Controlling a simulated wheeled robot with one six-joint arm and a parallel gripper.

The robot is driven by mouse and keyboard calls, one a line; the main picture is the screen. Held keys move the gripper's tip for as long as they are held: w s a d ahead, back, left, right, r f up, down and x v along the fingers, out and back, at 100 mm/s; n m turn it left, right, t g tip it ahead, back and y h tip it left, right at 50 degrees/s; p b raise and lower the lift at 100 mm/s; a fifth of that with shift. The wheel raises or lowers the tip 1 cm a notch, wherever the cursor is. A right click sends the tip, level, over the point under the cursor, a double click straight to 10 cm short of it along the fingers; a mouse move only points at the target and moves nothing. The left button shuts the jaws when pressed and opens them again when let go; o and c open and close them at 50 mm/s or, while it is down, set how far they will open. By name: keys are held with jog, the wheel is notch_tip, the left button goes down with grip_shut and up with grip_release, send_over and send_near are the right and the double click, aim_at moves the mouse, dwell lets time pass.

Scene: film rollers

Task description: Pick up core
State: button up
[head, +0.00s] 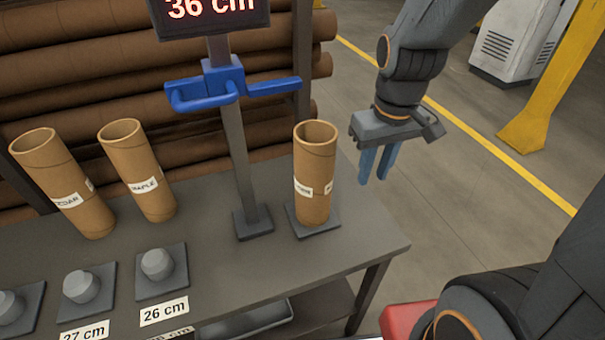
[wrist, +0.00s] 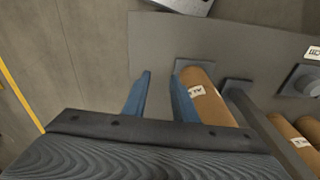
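Three brown cardboard cores stand on the grey table. One core (head: 315,185) is upright on a square plate right of the gauge post, with a white label. Two more cores, one left (head: 68,180) and one beside it (head: 138,170), stand left of the post, each labelled. My gripper (head: 376,180) is to the right of the plate core, fingers pointing down, apart from it. In the wrist view, its blue fingers (wrist: 160,95) are spread with nothing between them. The nearest core (wrist: 208,95) shows just right of the right finger.
A post with a blue caliper arm (head: 220,90) and a display (head: 210,12) reading 36 cm stands beside the core. Empty pegs (head: 158,264) with length labels line the table front. Large brown rolls (head: 90,75) are stacked behind. Floor right of the table (head: 480,190) is clear.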

jog(key=w+a+r+n+b, duration=0.2)
jog(key=w+a+r+n, duration=0.15)
jog(key=w+n, duration=0.45)
notch_tip(320, 180, up, 8)
jog(key=n+g+y, duration=0.1)
jog(key=n+g, duration=0.1)
jog(key=n, duration=1.1)
send_over(304, 134)
jog(key=d, duration=0.1)
jog(key=shift+w+d, duration=0.1)
jog(key=shift+w, duration=0.3)
jog(key=f, duration=0.4)
jog(key=a+f+p, duration=0.1)
jog(key=f, duration=0.1)
jog(key=shift+s+f, duration=0.35)
jog(key=shift+f, duration=0.65)
jog(key=shift+c, duration=0.4)
grip_shut()
